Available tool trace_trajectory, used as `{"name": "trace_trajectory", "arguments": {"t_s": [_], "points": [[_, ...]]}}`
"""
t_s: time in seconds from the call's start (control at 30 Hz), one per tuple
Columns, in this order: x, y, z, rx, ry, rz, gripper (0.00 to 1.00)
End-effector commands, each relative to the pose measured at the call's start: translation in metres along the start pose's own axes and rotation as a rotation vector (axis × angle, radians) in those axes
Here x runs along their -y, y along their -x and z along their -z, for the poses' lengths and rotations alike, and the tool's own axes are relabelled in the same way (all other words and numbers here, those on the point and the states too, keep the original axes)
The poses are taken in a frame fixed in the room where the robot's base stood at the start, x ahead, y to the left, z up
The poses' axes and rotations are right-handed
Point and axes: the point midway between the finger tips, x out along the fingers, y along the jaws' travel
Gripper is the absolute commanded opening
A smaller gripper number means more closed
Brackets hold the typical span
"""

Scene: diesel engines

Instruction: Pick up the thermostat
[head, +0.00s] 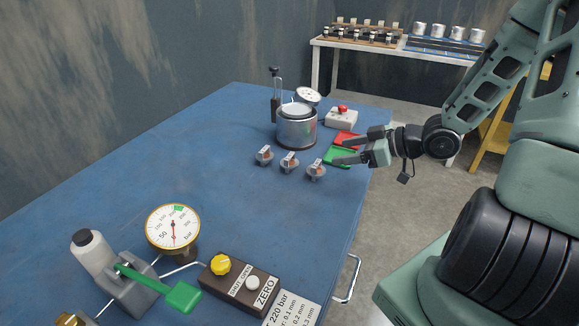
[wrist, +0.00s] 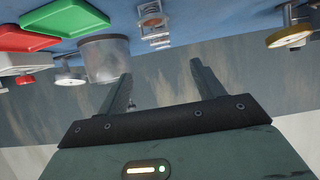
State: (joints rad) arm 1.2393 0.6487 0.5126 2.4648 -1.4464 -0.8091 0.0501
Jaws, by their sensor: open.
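Three small thermostats, each with a grey metal flange and a reddish part, stand in a row on the blue table: a left one (head: 264,156), a middle one (head: 289,162) and a right one (head: 316,170). They line up at the top of the wrist view (wrist: 152,22). My gripper (head: 347,149) is open and empty, its two fingers pointing left near the green tray (head: 338,160), to the right of the thermostats and apart from them. In the wrist view nothing lies between the fingers (wrist: 160,70).
A metal pot (head: 296,130) with a dial thermometer (head: 307,96) stands behind the thermostats. A red tray (head: 346,138) and a white box with a red button (head: 341,118) are close to my gripper. A pressure gauge (head: 173,227) stands in front. The table's left middle is clear.

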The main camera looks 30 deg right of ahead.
Motion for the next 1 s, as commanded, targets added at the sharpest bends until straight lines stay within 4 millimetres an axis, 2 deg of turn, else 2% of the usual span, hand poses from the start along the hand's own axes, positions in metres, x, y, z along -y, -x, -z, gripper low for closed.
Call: {"name": "trace_trajectory", "arguments": {"t_s": [0.07,0.17,0.27,0.5,0.7,1.0], "points": [[-0.002,0.007,-0.002,-0.038,-0.006,0.0,0.67],[-0.002,0.005,-0.002,-0.061,-0.006,0.004,0.67],[-0.002,-0.01,-0.001,-0.063,-0.005,0.008,0.67],[-0.001,-0.061,0.002,-0.061,-0.005,0.009,0.67],[-0.002,-0.097,0.004,-0.06,-0.004,0.006,0.67],[-0.001,-0.12,0.007,-0.059,-0.006,0.006,0.67]]}}
